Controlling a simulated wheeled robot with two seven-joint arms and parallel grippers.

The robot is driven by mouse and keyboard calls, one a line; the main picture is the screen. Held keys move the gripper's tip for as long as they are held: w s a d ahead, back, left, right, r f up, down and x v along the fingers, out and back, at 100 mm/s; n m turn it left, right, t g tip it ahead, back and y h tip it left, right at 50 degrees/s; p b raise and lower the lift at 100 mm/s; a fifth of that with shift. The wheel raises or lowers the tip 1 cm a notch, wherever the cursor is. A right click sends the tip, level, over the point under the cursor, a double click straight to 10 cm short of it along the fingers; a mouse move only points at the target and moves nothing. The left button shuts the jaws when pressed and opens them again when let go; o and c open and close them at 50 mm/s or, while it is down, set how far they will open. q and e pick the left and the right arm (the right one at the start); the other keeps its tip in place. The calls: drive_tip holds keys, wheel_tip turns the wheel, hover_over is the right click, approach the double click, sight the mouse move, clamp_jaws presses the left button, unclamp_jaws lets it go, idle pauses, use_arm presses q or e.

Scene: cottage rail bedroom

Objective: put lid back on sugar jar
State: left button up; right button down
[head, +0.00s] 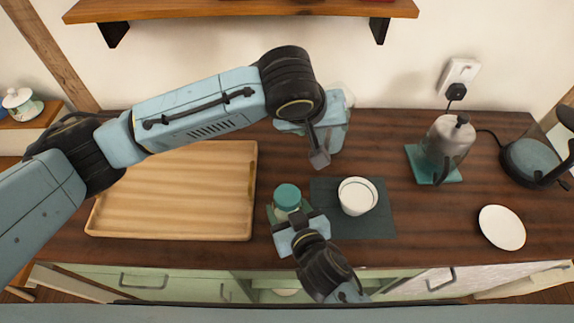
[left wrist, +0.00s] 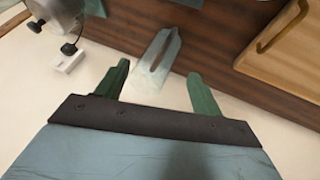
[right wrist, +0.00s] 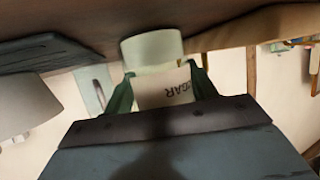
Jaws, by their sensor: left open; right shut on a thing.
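The sugar jar (right wrist: 160,92) is between the green fingers of my right gripper (right wrist: 160,88), and part of its label shows. In the head view my right gripper (head: 291,217) is at the front of the counter. A round teal top (head: 287,197) shows just beyond it. I cannot tell whether this is a lid seated on the jar or a lid held apart. My left gripper (left wrist: 155,88) is open with nothing between its fingers. It is at the back of the counter near the wall; its own wrist hides its fingertips in the head view.
A white cup (head: 357,196) stands on a dark mat (head: 377,222) right of my right gripper. A wooden tray (head: 170,190) is left. A wall shelf (head: 240,10) is above.

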sight(286, 194)
use_arm(q)
drive_tip(key=s+a+f+g+y, duration=0.1)
drive_tip(key=s, duration=0.1)
drive_tip(key=s+a+g+y, duration=0.1)
drive_tip(key=s+a+g, duration=0.1)
drive_tip(key=s, duration=0.1)
drive_tip(key=s+a+f+g+y, duration=0.1)
drive_tip(key=s+a+g, duration=0.1)
drive_tip(key=shift+s+a+f+n, duration=0.15)
drive_tip(key=shift+a+f+n, duration=0.1)
drive_tip(key=shift+f+n, duration=0.05)
drive_tip(key=shift+s+a+y, duration=0.4)
drive_tip(key=shift+s, duration=0.05)
drive_tip(key=shift+f, duration=4)
drive_tip(key=c, duration=1)
drive_tip(key=m, duration=0.6)
drive_tip(key=shift+w+m, duration=0.1)
drive_tip(key=shift+m, duration=0.2)
